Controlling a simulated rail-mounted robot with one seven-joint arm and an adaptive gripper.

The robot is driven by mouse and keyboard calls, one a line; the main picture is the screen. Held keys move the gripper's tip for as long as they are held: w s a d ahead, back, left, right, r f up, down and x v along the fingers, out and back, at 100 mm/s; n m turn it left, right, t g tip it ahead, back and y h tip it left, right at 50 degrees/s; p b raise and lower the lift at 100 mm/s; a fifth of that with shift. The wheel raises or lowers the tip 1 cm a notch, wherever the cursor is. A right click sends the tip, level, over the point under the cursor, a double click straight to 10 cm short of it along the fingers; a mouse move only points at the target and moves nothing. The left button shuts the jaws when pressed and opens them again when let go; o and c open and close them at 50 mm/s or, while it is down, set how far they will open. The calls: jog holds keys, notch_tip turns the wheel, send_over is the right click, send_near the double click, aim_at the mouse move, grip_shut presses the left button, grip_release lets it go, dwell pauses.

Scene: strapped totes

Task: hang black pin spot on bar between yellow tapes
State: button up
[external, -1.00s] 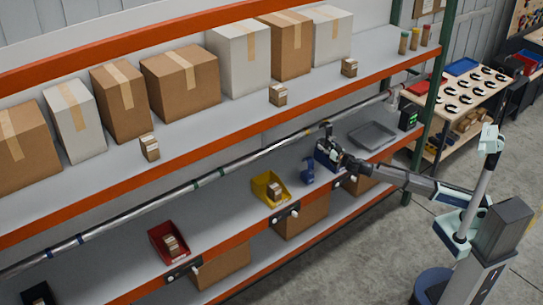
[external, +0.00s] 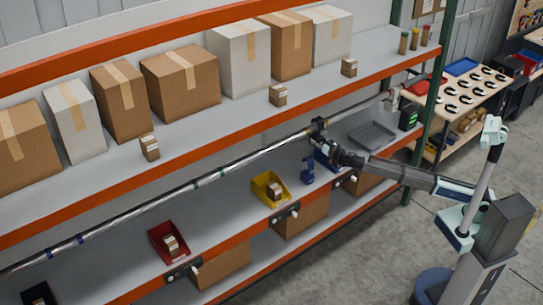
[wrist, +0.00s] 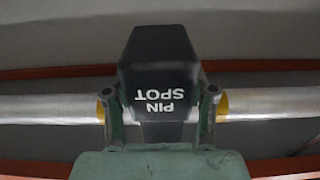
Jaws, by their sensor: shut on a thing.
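The black pin spot (external: 318,125) is held up at the bar (external: 265,152). In the wrist view the pin spot (wrist: 158,72) shows its white lettering upside down, in front of the bar (wrist: 50,108). My gripper (wrist: 158,98) is shut on it, one finger on each side; the gripper also shows in the external view (external: 322,141). A yellow tape (wrist: 222,105) shows just right of the right finger, and another yellow tape (wrist: 101,110) shows beside the left finger. The pin spot lies between them. Whether its hook touches the bar is hidden.
Boxes (external: 180,82) line the upper shelf.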

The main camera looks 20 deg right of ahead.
jog(key=shift+w+a+r+p, duration=0.15)
jog(key=shift+w+a+p, duration=0.05)
jog(key=shift+w+p, duration=0.25)
jog(key=shift+w+a+r+p, duration=0.1)
jog(key=shift+w+a+p, duration=0.1)
jog(key=shift+w+p, duration=0.25)
notch_tip(320, 180, down, 4)
jog(key=b, duration=0.6)
jog(key=shift+f, duration=0.25)
jog(key=shift+b, duration=0.35)
jog(key=o, duration=1.4)
jog(key=shift+f, duration=0.1)
jog(key=shift+s+d, duration=0.1)
